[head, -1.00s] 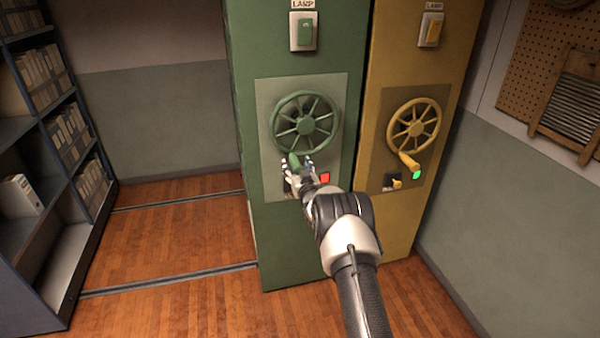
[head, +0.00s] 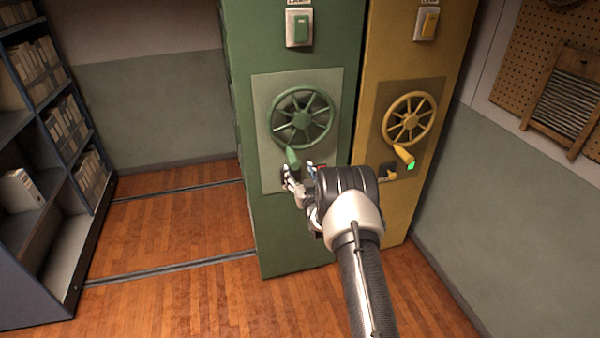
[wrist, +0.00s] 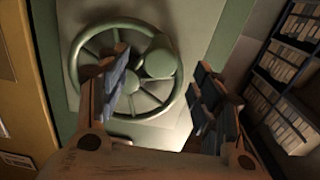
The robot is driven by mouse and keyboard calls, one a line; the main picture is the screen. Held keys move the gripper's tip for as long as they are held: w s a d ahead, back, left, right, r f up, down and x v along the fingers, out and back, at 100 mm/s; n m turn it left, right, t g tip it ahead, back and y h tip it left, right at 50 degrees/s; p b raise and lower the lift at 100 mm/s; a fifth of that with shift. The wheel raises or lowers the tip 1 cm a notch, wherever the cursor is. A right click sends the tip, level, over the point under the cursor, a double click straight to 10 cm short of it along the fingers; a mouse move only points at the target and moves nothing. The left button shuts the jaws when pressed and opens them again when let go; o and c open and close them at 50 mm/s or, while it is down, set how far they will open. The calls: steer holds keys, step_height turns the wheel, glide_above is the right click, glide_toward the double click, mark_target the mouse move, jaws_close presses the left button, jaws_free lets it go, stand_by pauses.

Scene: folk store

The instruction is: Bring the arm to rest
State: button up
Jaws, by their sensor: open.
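My gripper (head: 298,174) is open and empty in front of the green cabinet (head: 300,245), just below its green handwheel (head: 302,118). The wheel's handle (head: 293,157) points down at the wheel's lower left, close to the fingertips. In the wrist view the open fingers (wrist: 160,95) frame the green wheel (wrist: 83,65), and the round knob end of its handle (wrist: 158,63) shows between them. I cannot tell whether a finger touches it. My wrist hides most of the small panel with the red light under the wheel.
A yellow cabinet (head: 385,225) with a yellow handwheel (head: 409,118) and a green light (head: 411,166) stands close on the right. A dark shelf (head: 45,215) with binders stands at the left. Wooden floor (head: 170,235) with rails lies open between them.

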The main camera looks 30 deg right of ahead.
steer(key=shift+s+a, duration=0.1)
steer(key=shift+s, duration=0.35)
steer(key=s+a+r+g, duration=0.1)
steer(key=a+r+g, duration=0.15)
steer(key=r, duration=0.45)
steer(key=s+a+r+g, duration=0.1)
steer(key=a+r, duration=0.2)
steer(key=r, duration=0.4)
steer(key=s+a+r+g+y, duration=0.1)
steer(key=s+a+r, duration=0.3)
steer(key=s, duration=0.2)
steer(key=s+a+r+g, duration=0.2)
steer(key=s+a+r, duration=0.2)
steer(key=s+r, duration=0.15)
steer(key=s+a+g, duration=0.2)
steer(key=s+a, duration=0.1)
steer(key=s, duration=0.9)
steer(key=s+a+f+n+g+y, duration=0.1)
steer(key=s+a+g, duration=0.1)
steer(key=s, duration=1.1)
steer(key=s+a+f+n+g+y, duration=0.1)
steer(key=s+a, duration=0.4)
steer(key=s, duration=0.7)
steer(key=shift+s+f+g, duration=0.2)
steer(key=shift+s+g, duration=0.2)
steer(key=shift+g, duration=0.35)
